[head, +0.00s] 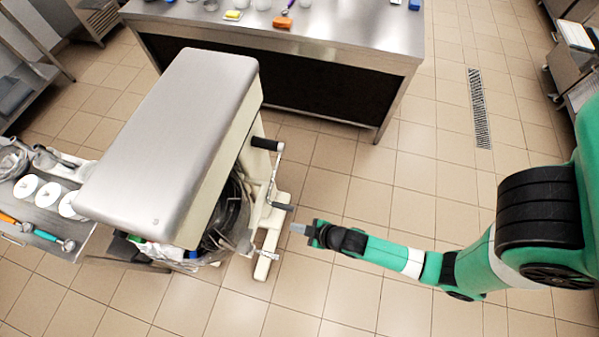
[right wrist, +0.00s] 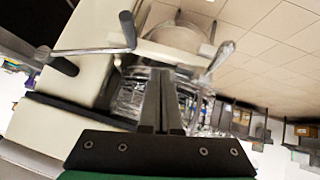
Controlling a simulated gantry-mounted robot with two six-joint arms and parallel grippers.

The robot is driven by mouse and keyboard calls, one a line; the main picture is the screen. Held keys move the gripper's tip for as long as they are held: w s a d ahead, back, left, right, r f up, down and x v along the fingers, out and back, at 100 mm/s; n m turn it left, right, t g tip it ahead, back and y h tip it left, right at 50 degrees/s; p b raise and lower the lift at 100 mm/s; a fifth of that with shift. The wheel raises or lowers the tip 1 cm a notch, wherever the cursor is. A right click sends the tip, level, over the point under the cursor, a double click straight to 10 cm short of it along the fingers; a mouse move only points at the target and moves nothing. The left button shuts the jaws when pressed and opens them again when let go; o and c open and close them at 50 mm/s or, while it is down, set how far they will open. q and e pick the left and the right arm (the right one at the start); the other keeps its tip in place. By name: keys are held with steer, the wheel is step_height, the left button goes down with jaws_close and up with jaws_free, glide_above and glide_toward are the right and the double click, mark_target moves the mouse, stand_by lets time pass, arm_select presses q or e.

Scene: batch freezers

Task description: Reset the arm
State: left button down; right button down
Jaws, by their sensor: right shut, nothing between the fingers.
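My right arm reaches in from the right in the head view, green with black joints. Its gripper (head: 298,228) is shut and empty, just right of a large cream stand mixer (head: 170,130). In the right wrist view the two dark fingers (right wrist: 165,85) lie together, pointing at the mixer's bowl and wire guard (right wrist: 140,95). Crank handles with black grips (head: 265,144) stick out from the mixer's side, close to the gripper; one black grip (right wrist: 127,30) also shows in the right wrist view. My left gripper is not in view.
A steel table (head: 350,35) with small items stands at the back. A side counter (head: 60,245) with white round pieces and scoops is at the left. Tiled floor (head: 400,180) is clear between the mixer and my right arm. Steel shelving stands at the far right.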

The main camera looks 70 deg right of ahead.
steer(key=shift+s+a+r, duration=0.35)
steer(key=shift+s+r, duration=0.2)
steer(key=shift+s, duration=0.1)
